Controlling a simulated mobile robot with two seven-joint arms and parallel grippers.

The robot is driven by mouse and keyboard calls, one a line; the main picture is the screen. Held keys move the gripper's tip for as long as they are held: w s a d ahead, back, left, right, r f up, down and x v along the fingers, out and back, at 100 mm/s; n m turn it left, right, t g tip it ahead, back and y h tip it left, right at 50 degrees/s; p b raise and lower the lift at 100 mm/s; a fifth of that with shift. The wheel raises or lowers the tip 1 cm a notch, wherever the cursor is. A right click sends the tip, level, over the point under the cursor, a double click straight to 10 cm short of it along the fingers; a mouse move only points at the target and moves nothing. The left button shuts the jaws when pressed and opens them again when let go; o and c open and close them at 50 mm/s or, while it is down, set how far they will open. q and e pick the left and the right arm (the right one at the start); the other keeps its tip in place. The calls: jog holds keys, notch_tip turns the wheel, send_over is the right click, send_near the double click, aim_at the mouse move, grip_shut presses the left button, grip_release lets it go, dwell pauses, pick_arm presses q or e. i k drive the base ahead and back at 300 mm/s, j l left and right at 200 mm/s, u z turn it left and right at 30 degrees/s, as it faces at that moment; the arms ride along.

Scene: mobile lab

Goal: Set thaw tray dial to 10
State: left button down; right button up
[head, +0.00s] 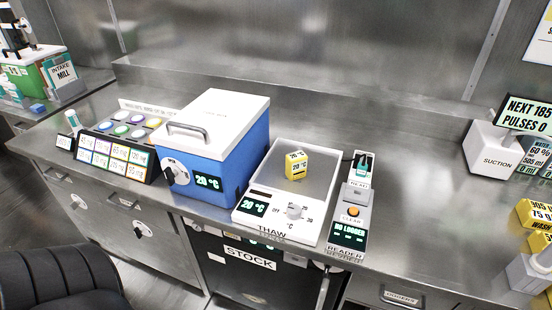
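The white thaw tray (264,230) stands on the steel counter in the middle of the head view, labelled THAW on its front. Its dial (295,211) is a white round knob on the front panel, with small printed marks around it. Its exact setting is too small to read. The tray's display (254,207) reads 20 °C. A yellow block (297,166) with a 20 °C label sits on the grey plate. Neither of my grippers is in view.
A blue box with a white lid (226,125), its own dial and a 20 °C display, stands close left of the tray. A reader (352,212) stands close right. A suction unit (492,150) is farther right. The counter between reader and suction unit is clear.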

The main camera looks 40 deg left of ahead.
aim_at(294, 212)
jog(key=u, duration=1.1)
